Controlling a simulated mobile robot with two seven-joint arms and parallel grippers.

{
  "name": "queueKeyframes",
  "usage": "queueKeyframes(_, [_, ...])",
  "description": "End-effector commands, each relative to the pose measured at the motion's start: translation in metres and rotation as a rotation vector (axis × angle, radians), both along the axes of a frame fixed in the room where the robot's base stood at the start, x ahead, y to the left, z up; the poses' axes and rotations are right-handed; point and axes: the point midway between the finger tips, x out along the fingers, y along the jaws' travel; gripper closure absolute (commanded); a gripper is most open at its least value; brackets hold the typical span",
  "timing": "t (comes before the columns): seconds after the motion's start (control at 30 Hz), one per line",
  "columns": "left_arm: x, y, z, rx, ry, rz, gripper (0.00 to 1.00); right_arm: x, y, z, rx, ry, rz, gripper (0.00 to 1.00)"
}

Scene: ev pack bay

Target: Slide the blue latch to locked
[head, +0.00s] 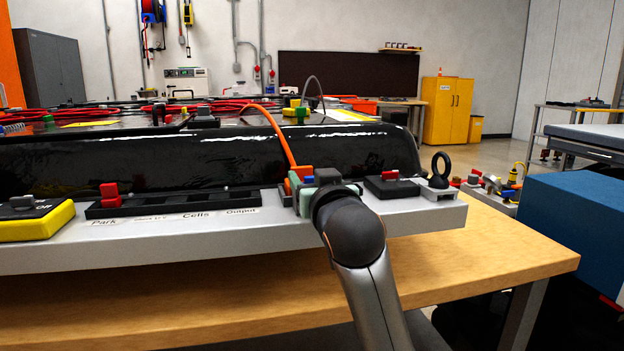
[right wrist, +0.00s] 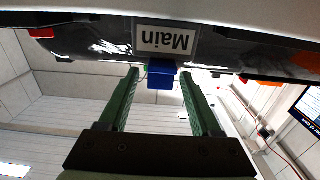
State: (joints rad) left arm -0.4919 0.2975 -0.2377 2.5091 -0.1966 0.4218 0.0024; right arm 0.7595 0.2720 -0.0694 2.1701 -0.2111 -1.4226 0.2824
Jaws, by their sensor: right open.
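The blue latch (right wrist: 162,76) shows in the right wrist view as a small blue block beside an upside-down "Main" label (right wrist: 166,40). My right gripper (right wrist: 158,74) is open, with one green finger on each side of the latch and a narrow gap visible at both sides. In the head view my right gripper (head: 309,194) is at the front ledge of the pack, and a small blue piece (head: 309,180) shows just behind it. My gripper and wrist hide most of the latch and its track there. My left gripper is not in view.
An orange cable (head: 276,135) drops to an orange connector close behind my right gripper. Left on the grey ledge (head: 150,244) are a red-knobbed slider (head: 109,194) and a yellow-black switch (head: 37,220). Right are a black block with a red top (head: 391,186) and a black ring (head: 441,169).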

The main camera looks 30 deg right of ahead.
Motion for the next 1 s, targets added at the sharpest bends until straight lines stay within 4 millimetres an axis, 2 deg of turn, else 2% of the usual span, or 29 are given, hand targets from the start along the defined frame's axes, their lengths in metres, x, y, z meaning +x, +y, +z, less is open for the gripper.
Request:
queueKeyframes(0.07, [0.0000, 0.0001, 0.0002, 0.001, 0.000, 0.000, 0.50, -0.0002, 0.0001, 0.0001, 0.000, 0.000, 0.000, 0.38])
queueKeyframes(0.6, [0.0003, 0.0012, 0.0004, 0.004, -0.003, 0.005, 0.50, -0.0003, 0.0002, -0.0001, -0.001, 0.000, 0.000, 0.99])
queueKeyframes(1.0, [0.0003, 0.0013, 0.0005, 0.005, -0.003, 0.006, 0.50, -0.0003, 0.0002, -0.0003, -0.001, 0.001, 0.000, 1.00])
